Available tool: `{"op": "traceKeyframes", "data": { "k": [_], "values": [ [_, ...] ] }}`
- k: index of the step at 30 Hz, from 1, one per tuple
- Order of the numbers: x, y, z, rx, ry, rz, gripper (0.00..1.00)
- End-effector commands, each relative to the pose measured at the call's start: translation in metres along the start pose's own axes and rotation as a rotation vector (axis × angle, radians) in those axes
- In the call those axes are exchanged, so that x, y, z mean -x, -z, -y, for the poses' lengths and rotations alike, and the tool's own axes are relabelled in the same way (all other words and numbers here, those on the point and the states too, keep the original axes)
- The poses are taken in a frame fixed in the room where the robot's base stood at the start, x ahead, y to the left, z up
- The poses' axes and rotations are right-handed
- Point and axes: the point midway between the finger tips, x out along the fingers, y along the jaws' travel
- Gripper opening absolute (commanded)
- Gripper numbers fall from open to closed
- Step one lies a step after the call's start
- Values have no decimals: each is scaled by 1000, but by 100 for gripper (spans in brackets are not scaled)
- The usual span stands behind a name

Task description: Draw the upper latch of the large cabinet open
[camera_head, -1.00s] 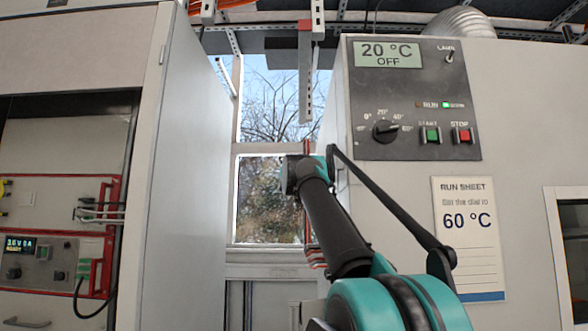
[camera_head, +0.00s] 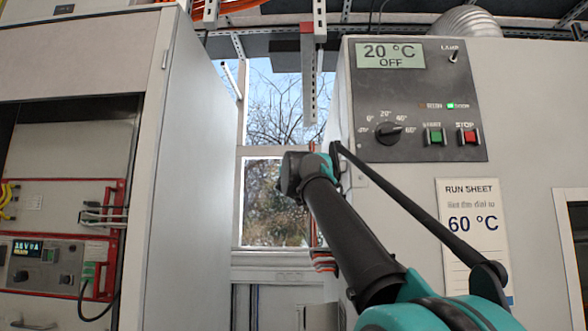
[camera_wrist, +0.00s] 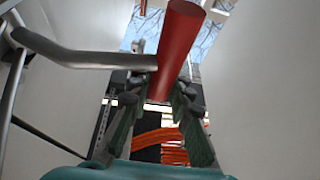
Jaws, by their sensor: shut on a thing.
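In the wrist view a round red bar (camera_wrist: 176,48) runs down between the two fingers of my gripper (camera_wrist: 160,92), which is shut on it. It appears to be the latch's grip. A bent grey rod (camera_wrist: 100,55) comes in from the left and meets or passes close to the bar. In the head view my wrist is in the gap between two cabinets, beside the large right cabinet (camera_head: 525,110). My fingers and the latch are hidden there, so I cannot tell how far the latch is drawn.
The right cabinet has a dark control panel (camera_head: 420,100) and a run sheet (camera_head: 470,235). A tall cabinet (camera_head: 190,190) with an open equipment bay stands left. A window (camera_head: 275,110) is behind the gap. Orange cables (camera_wrist: 165,145) lie beyond my fingers.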

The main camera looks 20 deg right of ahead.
Motion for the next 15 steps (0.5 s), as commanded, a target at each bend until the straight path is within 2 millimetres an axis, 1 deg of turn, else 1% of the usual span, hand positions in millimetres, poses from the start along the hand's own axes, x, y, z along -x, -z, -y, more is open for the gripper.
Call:
{"op": "traceKeyframes", "data": {
  "k": [1, 10, 11, 12, 13, 15],
  "values": [
    [2, 2, -1, 0, -1, -2, 0],
    [3, 3, -1, 0, -1, -4, 0],
    [3, 3, -1, 0, -1, -4, 22],
    [3, 3, -1, 0, -1, -4, 27],
    [2, 3, 0, 0, -1, -3, 29],
    [2, 2, 0, 0, -1, -3, 29]
  ]
}}
